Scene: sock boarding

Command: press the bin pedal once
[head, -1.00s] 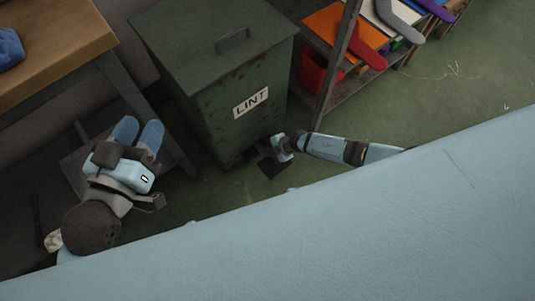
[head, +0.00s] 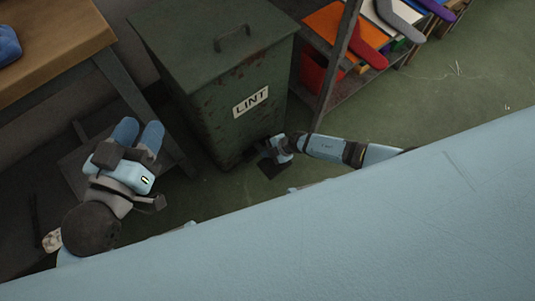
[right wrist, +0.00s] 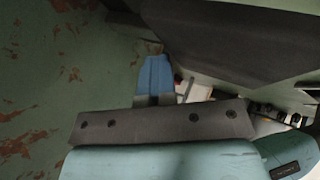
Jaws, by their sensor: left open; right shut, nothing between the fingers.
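The green, rust-marked bin (head: 194,100) with a LINT label stands in the head view with its lid (head: 205,45) down. A dark pedal plate (head: 270,168) shows low at the bin's front near the floor. My right gripper (head: 267,150) is shut and empty, low at the bin's front, just above the pedal plate. I cannot tell whether it touches the plate. In the right wrist view its blue fingers (right wrist: 155,76) are together, beside a rusty green surface. My left gripper (head: 138,133) is open and empty, left of the bin.
A wooden table (head: 60,50) with a blue item (head: 9,46) stands at the left. A shelf with coloured boards (head: 335,30) and a red container (head: 315,73) stands right of the bin. Green floor (head: 450,75) is clear at the right. A pale blue surface covers the lower foreground.

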